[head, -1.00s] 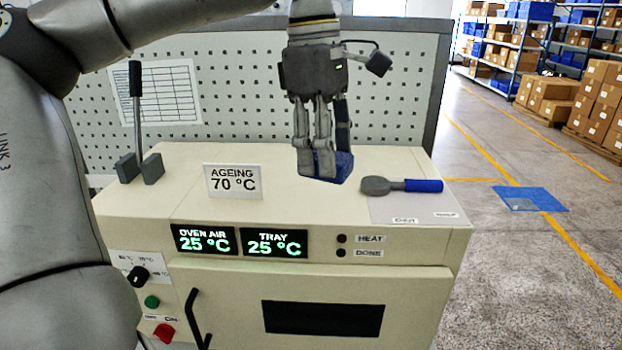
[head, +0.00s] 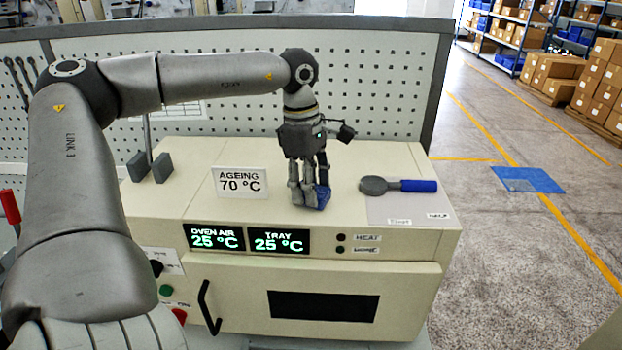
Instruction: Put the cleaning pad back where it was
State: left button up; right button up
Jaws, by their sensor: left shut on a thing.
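The cleaning pad (head: 323,197) is a small blue block in the head view. My left gripper (head: 309,192) is shut on it, pointing down over the top of the cream oven (head: 210,195). The fingers hide part of the pad. The pad is low, at or just above the oven top; I cannot tell whether it touches. It is to the right of the "AGEING 70 °C" sign and left of the grey mat. My right gripper is not in view.
A blue-handled tool with a grey round head (head: 398,185) lies on the grey mat (head: 405,211) at the right of the oven top. The ageing sign (head: 240,182) stands at left. A grey two-block fixture (head: 150,167) with a lever stands at the back left. A pegboard (head: 385,90) rises behind.

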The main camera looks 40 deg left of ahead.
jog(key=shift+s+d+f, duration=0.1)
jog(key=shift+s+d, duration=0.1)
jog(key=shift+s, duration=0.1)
pick_arm(q)
jog(key=o, duration=0.4)
jog(key=shift+f, duration=0.1)
jog(key=o, duration=0.5)
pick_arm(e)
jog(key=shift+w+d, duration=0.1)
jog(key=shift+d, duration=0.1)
pick_arm(q)
jog(key=shift+r, duration=0.25)
notch_tip(320, 180, up, 12)
jog(key=a+b, duration=0.1)
jog(key=b, duration=0.2)
jog(key=shift+s+a+f+b, duration=0.15)
jog(key=shift+s+b, duration=0.1)
jog(key=shift+b, duration=0.1)
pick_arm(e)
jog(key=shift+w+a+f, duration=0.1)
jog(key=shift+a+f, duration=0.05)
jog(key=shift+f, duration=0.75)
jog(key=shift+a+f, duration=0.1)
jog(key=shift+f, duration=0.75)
